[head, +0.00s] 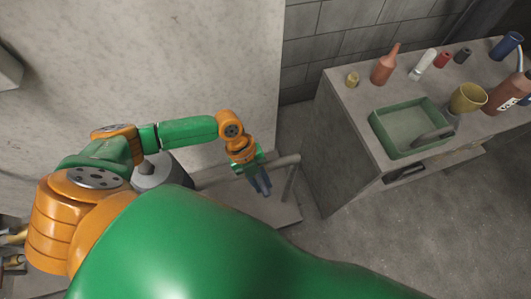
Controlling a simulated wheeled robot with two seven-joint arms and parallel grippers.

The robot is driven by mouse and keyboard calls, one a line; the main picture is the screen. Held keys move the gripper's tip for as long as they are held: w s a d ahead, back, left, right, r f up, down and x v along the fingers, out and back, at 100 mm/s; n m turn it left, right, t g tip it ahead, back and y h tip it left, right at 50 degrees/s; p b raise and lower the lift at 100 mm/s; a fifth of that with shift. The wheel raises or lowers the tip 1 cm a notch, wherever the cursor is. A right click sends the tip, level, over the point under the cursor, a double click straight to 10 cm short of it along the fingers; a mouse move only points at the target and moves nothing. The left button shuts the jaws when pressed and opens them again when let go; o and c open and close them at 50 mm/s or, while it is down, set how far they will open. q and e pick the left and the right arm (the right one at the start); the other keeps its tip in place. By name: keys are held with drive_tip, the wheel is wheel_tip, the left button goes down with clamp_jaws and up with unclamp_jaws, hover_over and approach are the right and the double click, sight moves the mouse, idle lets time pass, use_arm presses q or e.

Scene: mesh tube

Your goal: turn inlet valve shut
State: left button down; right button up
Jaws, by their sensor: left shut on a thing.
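My left gripper (263,187) is low in the middle of the head view, pointing down beside a grey pipe (287,160) near the foot of the wall. It is shut on a small blue-grey part at its fingertips. This part looks like the inlet valve's handle, but the fingers hide most of it, so its turn angle cannot be told. My right gripper is not in view.
A grey bench (345,120) stands at the right with a green tray (383,147), a red-brown bottle (384,66), a yellow cup (467,98) and several other items. A grey slab (235,205) lies below the gripper. The floor (400,240) at lower right is clear.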

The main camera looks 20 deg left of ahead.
use_arm(q)
drive_tip(key=shift+s+a+f+m, duration=0.1)
drive_tip(key=shift+s+a+m, duration=0.25)
drive_tip(key=shift+m, duration=0.25)
drive_tip(key=shift+g, duration=0.3)
drive_tip(key=c, duration=0.7)
unclamp_jaws()
drive_tip(key=shift+v, duration=3.6)
drive_tip(key=shift+d, duration=0.15)
